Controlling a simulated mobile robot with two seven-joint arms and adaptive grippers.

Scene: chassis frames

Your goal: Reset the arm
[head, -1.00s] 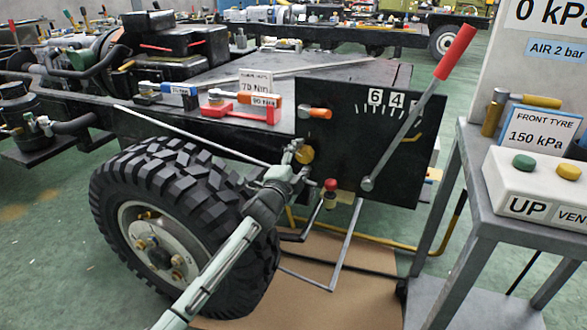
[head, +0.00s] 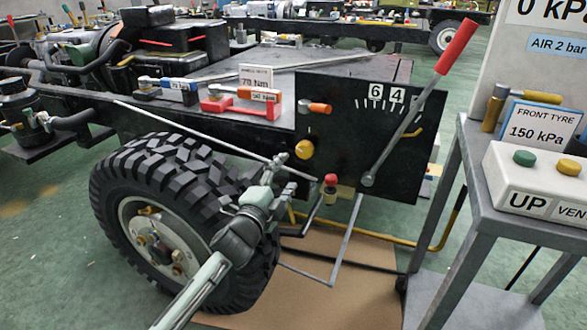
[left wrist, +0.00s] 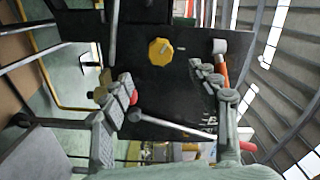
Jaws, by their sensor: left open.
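My left gripper (head: 277,168) is in front of the black panel (head: 345,140), above and to the right of the big black tyre (head: 165,195). In the left wrist view its two fingers stand wide apart, with nothing between the tips (left wrist: 152,76). The yellow knob (head: 305,150) on the panel is just above and to the right of the gripper, apart from it. In the left wrist view the knob (left wrist: 160,52) lies beyond the gap between the fingers. My right gripper is not in view.
A long lever with a red grip (head: 457,46) rises from the panel. A red-topped valve (head: 330,185) sits low on it. Torque wrenches (head: 253,94) lie on the chassis top. A grey trolley (head: 480,200) with a control box (head: 535,178) stands at right. Green floor lies at lower left.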

